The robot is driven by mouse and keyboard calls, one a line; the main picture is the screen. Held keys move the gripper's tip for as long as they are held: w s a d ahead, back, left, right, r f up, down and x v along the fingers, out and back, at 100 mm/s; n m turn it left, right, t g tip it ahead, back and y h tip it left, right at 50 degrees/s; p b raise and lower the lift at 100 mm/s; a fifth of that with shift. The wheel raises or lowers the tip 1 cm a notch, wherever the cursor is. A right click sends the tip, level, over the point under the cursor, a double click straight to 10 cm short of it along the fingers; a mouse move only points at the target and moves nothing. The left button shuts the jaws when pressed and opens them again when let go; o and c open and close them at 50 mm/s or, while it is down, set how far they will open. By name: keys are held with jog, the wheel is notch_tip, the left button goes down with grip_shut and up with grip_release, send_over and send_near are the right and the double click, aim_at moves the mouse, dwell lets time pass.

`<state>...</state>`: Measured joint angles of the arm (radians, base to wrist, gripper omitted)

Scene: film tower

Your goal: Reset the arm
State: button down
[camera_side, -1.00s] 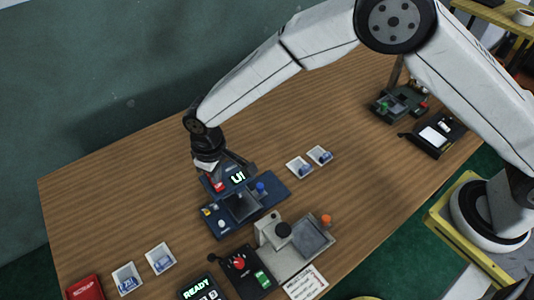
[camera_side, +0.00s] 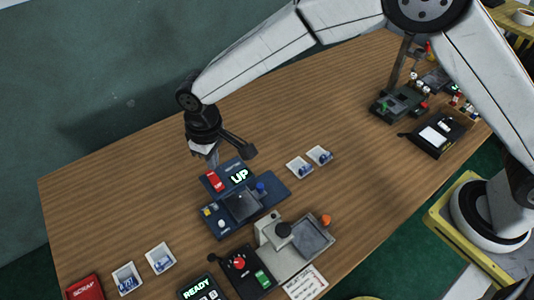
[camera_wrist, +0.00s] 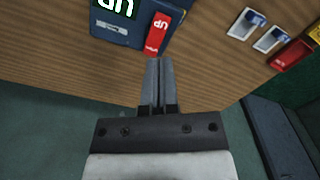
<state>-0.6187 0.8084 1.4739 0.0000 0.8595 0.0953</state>
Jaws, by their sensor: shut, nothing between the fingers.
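My gripper (camera_side: 213,164) is above the table behind the blue device, near its back edge. In the wrist view my gripper (camera_wrist: 158,62) has its two fingers together with nothing between them. The blue device (camera_side: 270,188) has a lit display (camera_side: 240,177) reading "UP" and a red "UP" tab (camera_side: 214,181). The tab (camera_wrist: 157,33) also shows in the wrist view, just beyond the fingertips. The fingers look apart from the device, though the exact gap cannot be told.
White trays (camera_side: 127,278) with blue pieces stand front left, and two more (camera_side: 300,167) stand right of the device. A red scrap box (camera_side: 85,289), a grey machine (camera_side: 290,262) and a "READY" panel (camera_side: 200,288) stand in front. The wooden table (camera_side: 110,205) is clear at left.

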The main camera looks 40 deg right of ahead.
jog(key=shift+d+r, duration=0.1)
dwell(0.3)
jog(key=s+d+r+m+t, duration=0.1)
jog(key=s+d+r+m, duration=0.1)
jog(key=d, duration=0.7)
jog(key=s+d+r+m, duration=0.1)
jog(key=d+r, duration=0.2)
jog(key=d, duration=0.6)
jog(key=s+d+m+t, duration=0.1)
jog(key=s+d+m, duration=0.2)
jog(key=s+d, duration=0.9)
jog(key=shift+d+t, duration=0.2)
jog(key=shift+t, duration=0.1)
